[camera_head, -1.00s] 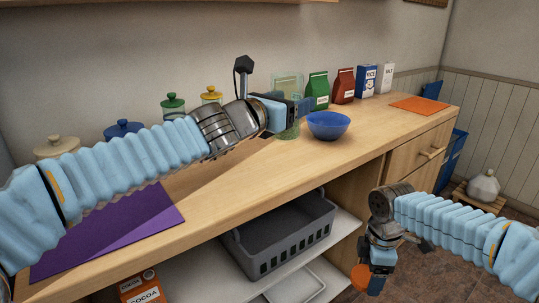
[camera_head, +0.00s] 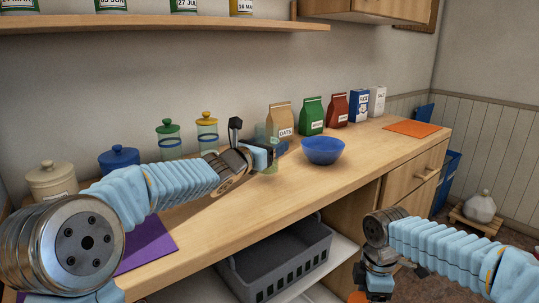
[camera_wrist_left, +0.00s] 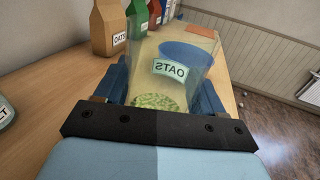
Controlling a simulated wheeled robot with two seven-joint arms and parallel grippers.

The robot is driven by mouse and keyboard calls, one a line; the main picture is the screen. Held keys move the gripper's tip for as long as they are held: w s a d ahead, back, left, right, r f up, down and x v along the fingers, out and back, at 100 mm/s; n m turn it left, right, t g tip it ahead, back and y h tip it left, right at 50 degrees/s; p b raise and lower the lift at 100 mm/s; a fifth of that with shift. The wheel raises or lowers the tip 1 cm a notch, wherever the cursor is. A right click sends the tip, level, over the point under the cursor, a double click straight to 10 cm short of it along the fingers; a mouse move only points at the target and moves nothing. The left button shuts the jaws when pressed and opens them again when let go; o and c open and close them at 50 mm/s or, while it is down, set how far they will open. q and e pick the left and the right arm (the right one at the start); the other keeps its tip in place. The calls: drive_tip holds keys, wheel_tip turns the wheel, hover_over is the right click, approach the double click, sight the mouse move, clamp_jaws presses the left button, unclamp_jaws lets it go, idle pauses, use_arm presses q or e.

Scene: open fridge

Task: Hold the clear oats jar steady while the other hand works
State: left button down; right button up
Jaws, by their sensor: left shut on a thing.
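The clear oats jar (camera_head: 271,169) is see-through, with a mirrored OATS label and greenish-tan contents low inside. It fills the middle of the left wrist view (camera_wrist_left: 193,92). My left gripper (camera_head: 268,155) is shut on it, one blue finger on each side. The jar is left of the blue bowl; whether its base touches the counter I cannot tell. My right gripper (camera_head: 377,290) hangs low at the front, cut by the bottom edge, beside an orange piece (camera_head: 357,297). Its fingertips are hidden.
The blue bowl (camera_head: 322,150) stands close right of the jar. A tan oats bag (camera_head: 280,120), a green bag (camera_head: 311,115) and other packages line the wall. Lidded canisters stand at left. A grey basket (camera_head: 280,265) sits below.

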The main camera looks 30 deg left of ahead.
use_arm(q)
wheel_tip(320, 180, down, 2)
drive_tip(key=shift+f, duration=0.25)
drive_tip(key=c, duration=0.5)
unclamp_jaws()
drive_tip(key=shift+f, duration=0.1)
drive_tip(key=shift+c, duration=0.2)
drive_tip(key=o, duration=0.4)
drive_tip(key=shift+o, duration=0.2)
drive_tip(key=shift+s, duration=0.15)
